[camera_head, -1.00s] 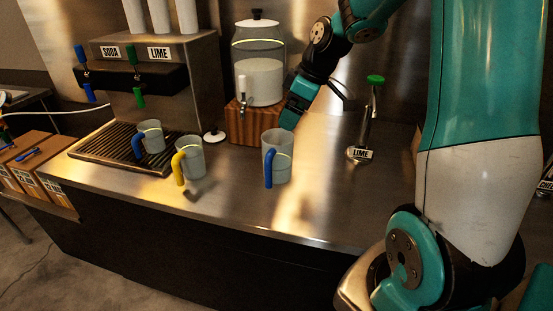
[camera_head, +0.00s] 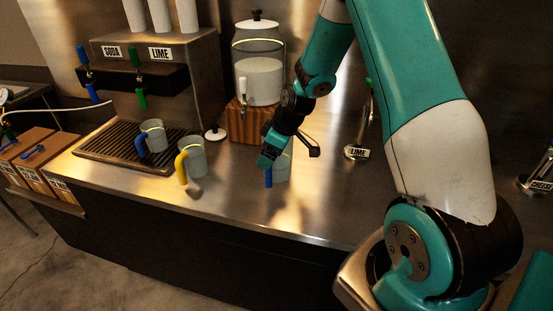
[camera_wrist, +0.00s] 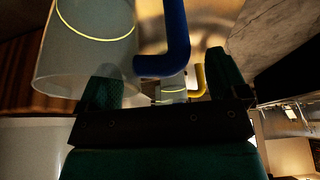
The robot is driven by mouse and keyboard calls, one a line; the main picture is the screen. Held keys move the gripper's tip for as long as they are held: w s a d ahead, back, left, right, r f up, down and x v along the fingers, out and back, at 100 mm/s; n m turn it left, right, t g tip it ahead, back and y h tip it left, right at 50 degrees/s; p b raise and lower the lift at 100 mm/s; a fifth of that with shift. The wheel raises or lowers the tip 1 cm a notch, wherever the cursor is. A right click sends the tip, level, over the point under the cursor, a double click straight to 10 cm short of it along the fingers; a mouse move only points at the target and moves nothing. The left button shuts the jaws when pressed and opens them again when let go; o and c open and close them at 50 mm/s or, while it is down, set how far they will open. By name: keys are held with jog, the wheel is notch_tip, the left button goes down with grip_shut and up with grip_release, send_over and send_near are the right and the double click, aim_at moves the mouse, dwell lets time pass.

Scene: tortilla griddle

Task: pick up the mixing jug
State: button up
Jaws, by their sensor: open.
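Several clear jugs stand on the steel counter, and I cannot tell by name which is the mixing jug. My gripper (camera_head: 270,158) is at the right-hand jug (camera_head: 283,168), which has a blue handle (camera_head: 268,178), and hides much of it. In the wrist view this jug (camera_wrist: 85,55) is close, beside the left finger. Its blue handle (camera_wrist: 174,40) reaches between the fingers of my open gripper (camera_wrist: 162,78); contact is not clear. A yellow-handled jug (camera_head: 196,160) stands to the left, and another blue-handled jug (camera_head: 155,136) sits on the drip tray.
The soda and lime dispenser (camera_head: 150,75) stands at the back left above the drip tray (camera_head: 105,148). A lidded drink container (camera_head: 262,80) sits on a wooden block (camera_head: 247,122) behind the jug. The counter front (camera_head: 240,215) is clear.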

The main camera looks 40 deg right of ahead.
jog(key=shift+f, duration=0.1)
jog(key=shift+c, duration=0.2)
jog(key=c, duration=1.4)
jog(key=shift+c, duration=0.5)
jog(key=shift+r, duration=0.2)
